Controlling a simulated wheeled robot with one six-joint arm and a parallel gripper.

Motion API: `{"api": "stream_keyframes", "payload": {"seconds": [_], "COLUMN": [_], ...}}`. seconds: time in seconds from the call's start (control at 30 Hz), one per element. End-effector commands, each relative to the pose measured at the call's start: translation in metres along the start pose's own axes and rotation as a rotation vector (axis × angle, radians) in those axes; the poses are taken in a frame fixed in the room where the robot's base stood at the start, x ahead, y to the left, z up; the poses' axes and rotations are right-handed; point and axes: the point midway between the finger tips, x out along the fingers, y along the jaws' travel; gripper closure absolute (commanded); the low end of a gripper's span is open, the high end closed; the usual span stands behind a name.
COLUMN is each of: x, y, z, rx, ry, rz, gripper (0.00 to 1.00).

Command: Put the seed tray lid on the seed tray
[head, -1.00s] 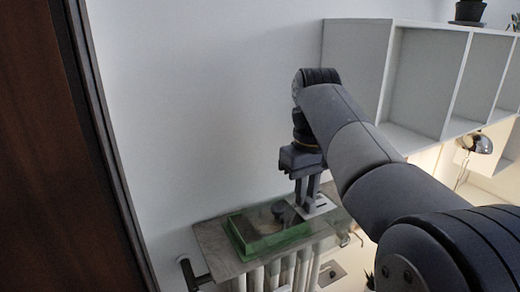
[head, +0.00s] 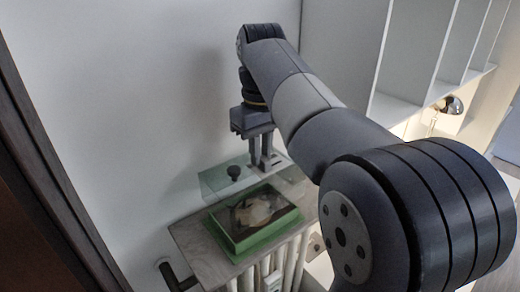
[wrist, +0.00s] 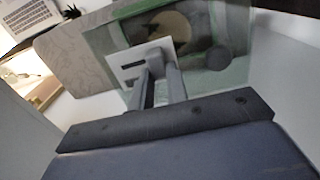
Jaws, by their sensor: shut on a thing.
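The seed tray (head: 237,246) is a green rectangular box with light and dark contents, standing on a grey shelf. The seed tray lid (head: 212,183) is a clear, greenish sheet with a dark round knob (head: 233,172) and a pale slotted tab. My gripper (head: 262,166) points down, shut on the lid at its tab. In the head view the lid appears behind the tray, on the wall side, overlapping its far edge; its height above the tray is hard to tell. In the wrist view my gripper (wrist: 158,82) is at the white tab (wrist: 128,60), with the knob (wrist: 219,58) to its right.
The grey shelf (head: 195,243) sits over a white radiator (head: 285,262) against the wall. White open shelving (head: 405,85) stands to the right, behind my arm. A dark wooden frame (head: 50,180) borders the left. A lamp (head: 449,104) is at the far right.

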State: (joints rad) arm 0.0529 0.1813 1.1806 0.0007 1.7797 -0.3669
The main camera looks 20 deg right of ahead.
Motion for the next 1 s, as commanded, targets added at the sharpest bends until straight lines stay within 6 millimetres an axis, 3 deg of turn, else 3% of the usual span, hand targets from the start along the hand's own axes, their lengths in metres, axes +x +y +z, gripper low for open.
{"api": "stream_keyframes", "payload": {"seconds": [1.0], "x": [0.057], "y": [0.0], "z": [0.0], "rx": [0.0], "ry": [0.0], "rz": [0.0], "gripper": [1.0]}}
